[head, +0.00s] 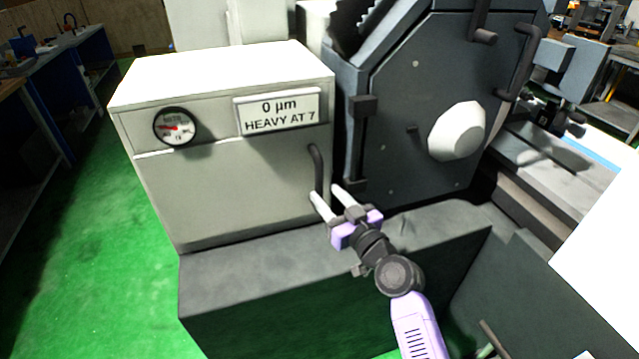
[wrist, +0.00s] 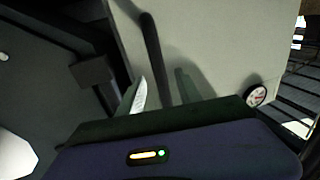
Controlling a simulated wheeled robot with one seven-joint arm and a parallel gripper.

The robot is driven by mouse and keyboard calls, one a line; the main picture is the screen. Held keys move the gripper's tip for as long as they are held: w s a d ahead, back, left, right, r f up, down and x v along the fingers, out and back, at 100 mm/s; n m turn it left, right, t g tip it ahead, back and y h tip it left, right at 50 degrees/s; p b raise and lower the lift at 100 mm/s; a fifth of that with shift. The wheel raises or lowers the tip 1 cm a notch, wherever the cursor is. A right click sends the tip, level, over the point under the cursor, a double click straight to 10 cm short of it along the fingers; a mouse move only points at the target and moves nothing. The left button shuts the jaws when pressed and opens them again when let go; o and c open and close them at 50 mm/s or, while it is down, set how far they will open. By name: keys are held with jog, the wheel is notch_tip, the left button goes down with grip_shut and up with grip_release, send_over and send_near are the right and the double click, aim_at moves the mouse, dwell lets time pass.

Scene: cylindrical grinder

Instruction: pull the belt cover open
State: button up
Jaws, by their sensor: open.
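A pale grey box has a flat front panel (head: 235,195), which appears to be the belt cover; it sits flush in the box front. A dark curved bar handle (head: 316,168) stands at the panel's right edge. My gripper (head: 326,191) is open at the handle's lower end, with one finger to each side in the head view. In the wrist view the handle (wrist: 151,50) runs down into the gap between the fingers of my gripper (wrist: 162,93). I cannot tell whether either finger touches it. The handle's lower end is hidden in the wrist view.
A dark grey guard (head: 420,100) with a hinge and a pale round boss stands right of the box. A dark ledge (head: 240,275) runs below the panel. A dial gauge (head: 176,127) and a label plate (head: 279,111) are above it. Green floor is clear at left.

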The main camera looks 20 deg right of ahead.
aim_at(321, 189)
jog(key=shift+w+a, duration=0.25)
jog(key=shift+w, duration=0.95)
jog(key=shift+w+a, duration=0.2)
jog(key=shift+w, duration=0.95)
grip_shut()
